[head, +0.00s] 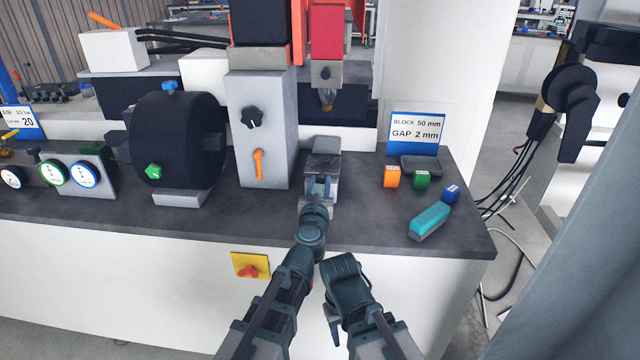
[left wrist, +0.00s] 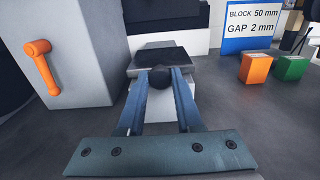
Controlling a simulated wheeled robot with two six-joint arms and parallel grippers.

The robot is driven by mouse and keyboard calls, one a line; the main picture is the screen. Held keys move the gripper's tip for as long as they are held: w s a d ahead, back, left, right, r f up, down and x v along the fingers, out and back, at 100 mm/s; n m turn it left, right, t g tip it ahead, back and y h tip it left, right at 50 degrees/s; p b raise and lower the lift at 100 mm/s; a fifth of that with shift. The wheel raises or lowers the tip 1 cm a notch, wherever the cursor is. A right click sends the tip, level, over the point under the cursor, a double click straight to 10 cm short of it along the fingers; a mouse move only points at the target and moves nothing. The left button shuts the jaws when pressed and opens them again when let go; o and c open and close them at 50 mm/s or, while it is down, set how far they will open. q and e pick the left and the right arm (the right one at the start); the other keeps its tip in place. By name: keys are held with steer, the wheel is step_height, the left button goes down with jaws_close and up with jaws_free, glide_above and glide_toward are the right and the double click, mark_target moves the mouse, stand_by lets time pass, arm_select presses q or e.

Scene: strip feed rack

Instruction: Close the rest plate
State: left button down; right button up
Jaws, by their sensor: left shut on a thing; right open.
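The rest plate (head: 323,163) is a dark flat plate on a pale grey block (head: 330,143), below the red press head. It also shows in the left wrist view (left wrist: 160,57), lying about level, with a round black knob (left wrist: 160,77) at its front edge. My left gripper (head: 319,187) is at the front of the plate. In the left wrist view its fingertips (left wrist: 160,76) are on both sides of the knob, shut on it. My right gripper (head: 334,333) is open and low in front of the bench, pointing down; its fingertips are partly hidden.
A grey box with an orange lever (head: 258,163) stands left of the plate. To the right are orange (head: 391,177), green (head: 421,180) and blue (head: 451,193) blocks, a teal brush-like object (head: 430,220) and a sign (head: 416,133) reading BLOCK 50 mm, GAP 2 mm.

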mark_target(323, 165)
arm_select(q)
steer(key=w, duration=0.6)
steer(key=w+d, duration=0.1)
steer(key=w, duration=0.2)
steer(key=shift+w, duration=0.1)
steer(key=shift+a, duration=0.1)
steer(key=c, duration=0.6)
jaws_free()
steer(key=shift+s, duration=0.2)
